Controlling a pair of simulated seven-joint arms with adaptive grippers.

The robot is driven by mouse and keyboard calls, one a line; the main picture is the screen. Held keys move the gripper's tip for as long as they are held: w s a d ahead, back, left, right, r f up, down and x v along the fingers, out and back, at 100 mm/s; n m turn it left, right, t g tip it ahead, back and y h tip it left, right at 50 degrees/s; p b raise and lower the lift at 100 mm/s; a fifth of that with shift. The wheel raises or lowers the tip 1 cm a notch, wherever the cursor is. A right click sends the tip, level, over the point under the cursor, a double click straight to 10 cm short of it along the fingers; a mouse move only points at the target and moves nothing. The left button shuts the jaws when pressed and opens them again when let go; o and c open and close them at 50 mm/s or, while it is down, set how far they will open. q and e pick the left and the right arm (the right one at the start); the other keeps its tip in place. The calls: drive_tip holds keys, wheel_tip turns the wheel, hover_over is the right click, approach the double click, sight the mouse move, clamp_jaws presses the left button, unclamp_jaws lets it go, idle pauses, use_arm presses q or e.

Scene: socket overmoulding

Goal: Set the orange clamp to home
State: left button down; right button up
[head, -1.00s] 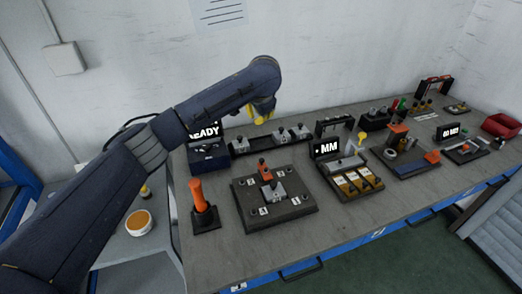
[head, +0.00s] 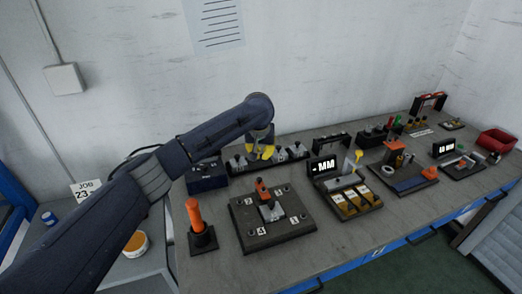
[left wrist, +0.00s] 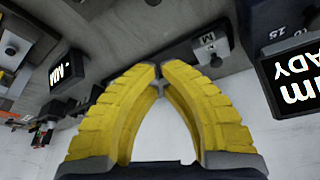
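A small orange clamp (head: 262,189) stands on a dark fixture plate (head: 247,241) with numbered labels, beside a grey block. A taller orange handle (head: 195,212) stands upright on a black base at the plate's left. I cannot tell for certain which of these is meant by the orange clamp. My left gripper (head: 262,154), with yellow fingers, is low over the rail of grey blocks behind the plate, apart from both orange things. My right gripper is not in view.
The rail of grey blocks (head: 297,151) lies along the back. A block marked M (left wrist: 208,45) is close to the fingertips in the left wrist view. A display unit (head: 324,167) stands right of the plate. A red bin (head: 497,139) is far right.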

sight(262, 187)
use_arm(q)
wheel_tip(262, 187, down, 6)
drive_tip(key=s, duration=0.2)
drive_tip(key=shift+a, duration=0.15)
idle(0.5)
drive_tip(key=shift+s+r, duration=0.1)
idle(0.3)
